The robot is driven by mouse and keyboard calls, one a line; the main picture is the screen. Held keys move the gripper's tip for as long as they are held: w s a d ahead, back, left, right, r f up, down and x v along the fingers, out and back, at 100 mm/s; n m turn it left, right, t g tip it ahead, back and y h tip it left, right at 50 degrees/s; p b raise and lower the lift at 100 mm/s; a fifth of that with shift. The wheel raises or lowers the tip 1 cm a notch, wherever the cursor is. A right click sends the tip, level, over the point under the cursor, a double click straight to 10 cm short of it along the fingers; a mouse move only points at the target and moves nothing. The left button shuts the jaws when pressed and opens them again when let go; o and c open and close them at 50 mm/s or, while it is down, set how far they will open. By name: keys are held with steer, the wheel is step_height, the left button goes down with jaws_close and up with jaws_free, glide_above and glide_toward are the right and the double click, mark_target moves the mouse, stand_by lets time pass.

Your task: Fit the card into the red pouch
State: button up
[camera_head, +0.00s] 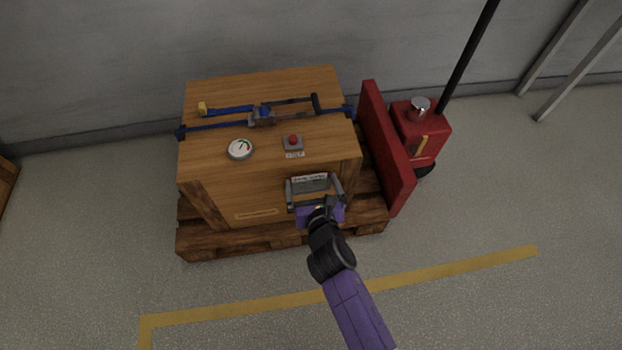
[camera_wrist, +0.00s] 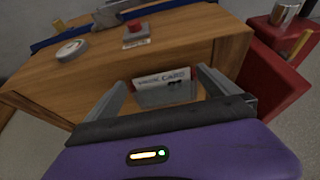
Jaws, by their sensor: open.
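A white card (camera_head: 309,177) with dark lettering stands in a grey holder at the front of the wooden crate. It also shows in the wrist view (camera_wrist: 163,79), with the grey holder (camera_wrist: 166,97) below it. My gripper (camera_head: 312,183) is open, its two grey fingers spread to the left and right of the card in the picture. In the wrist view both fingers look apart from the card.
The wooden crate (camera_head: 222,150) sits on a pallet (camera_head: 200,243). On its top are a blue bar tool (camera_head: 225,124), a round gauge (camera_head: 240,149) and a red button box (camera_head: 293,142). Open floor with a yellow line (camera_head: 450,268) lies in front.

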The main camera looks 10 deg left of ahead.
steer(key=p+v, duration=0.3)
steer(key=v, duration=0.7)
steer(key=shift+s, duration=0.2)
steer(key=shift+d, duration=0.1)
steer(key=s+d+r+m, duration=0.4)
steer(key=s+d+m, duration=1.1)
steer(key=s+m, duration=0.35)
steer(key=s+d+r+m+t+h, duration=0.1)
steer(key=s+d+r+m, duration=0.2)
steer(key=s+r+m, duration=0.2)
steer(key=s+d+r+m+t+h, duration=0.1)
steer(key=s+d+r+m, duration=0.3)
steer(key=r+m, duration=0.7)
steer(key=s+m+h, duration=0.1)
steer(key=s+m, duration=0.1)
steer(key=m, duration=0.2)
steer(key=shift+r+m+h, duration=0.15)
steer(key=shift+m+h, duration=0.15)
steer(key=shift+m, duration=0.05)
steer(key=shift+r, duration=0.1)
